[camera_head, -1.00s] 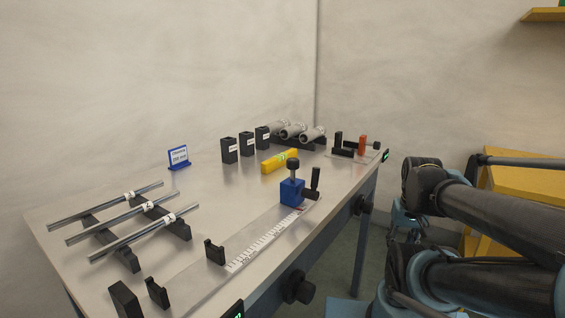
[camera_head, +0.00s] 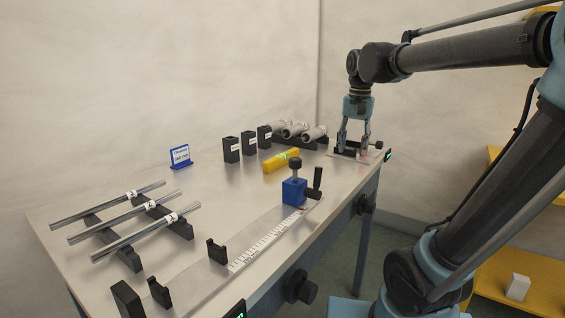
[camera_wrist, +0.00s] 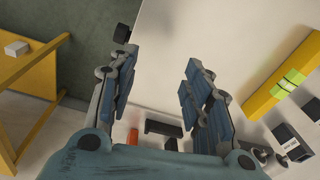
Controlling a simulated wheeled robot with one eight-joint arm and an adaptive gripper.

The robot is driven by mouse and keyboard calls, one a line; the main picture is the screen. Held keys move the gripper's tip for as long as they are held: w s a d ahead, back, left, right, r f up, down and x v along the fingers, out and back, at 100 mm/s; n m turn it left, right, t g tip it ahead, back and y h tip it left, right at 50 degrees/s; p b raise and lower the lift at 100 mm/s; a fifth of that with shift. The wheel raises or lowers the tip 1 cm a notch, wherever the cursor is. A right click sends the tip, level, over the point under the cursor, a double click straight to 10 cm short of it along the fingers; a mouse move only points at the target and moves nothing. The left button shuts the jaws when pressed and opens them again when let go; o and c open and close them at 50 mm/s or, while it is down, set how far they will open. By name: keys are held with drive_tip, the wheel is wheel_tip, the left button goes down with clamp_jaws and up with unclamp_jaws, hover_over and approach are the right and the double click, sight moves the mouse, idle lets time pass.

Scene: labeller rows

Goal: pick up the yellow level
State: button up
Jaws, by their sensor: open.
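The yellow level (camera_head: 281,160) lies flat on the table, behind the blue clamp block and in front of the black blocks. It has a green vial area near its middle. It also shows at the right of the wrist view (camera_wrist: 283,79), lying at a slant. My gripper (camera_head: 353,147) points down over the far right end of the table, to the right of the level and apart from it. In the wrist view my gripper (camera_wrist: 158,82) has its two fingers spread, with nothing between them but table surface.
Several black labelled blocks (camera_head: 231,149) stand behind the level. Grey tubes (camera_head: 314,133) lie in a rack behind it. A blue clamp block (camera_head: 294,191) with a black knob stands in front. Metal rods (camera_head: 134,231) rest on supports at left. The table (camera_head: 215,205) has bare room between.

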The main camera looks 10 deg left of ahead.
drive_tip(key=w+a+r, duration=0.4)
drive_tip(key=a+r, duration=0.1)
drive_tip(key=a, duration=0.5)
wheel_tip(320, 180, up, 4)
drive_tip(key=m+g, duration=0.1)
drive_tip(key=m, duration=0.1)
hover_over(282, 154)
drive_tip(key=f, duration=1.2)
drive_tip(key=shift+s+d, duration=0.15)
drive_tip(key=shift+d, duration=0.2)
drive_tip(key=shift+a+f, duration=0.15)
drive_tip(key=shift+f, duration=1.15)
drive_tip(key=shift+a+f, duration=0.1)
drive_tip(key=shift+f, duration=1.15)
clamp_jaws()
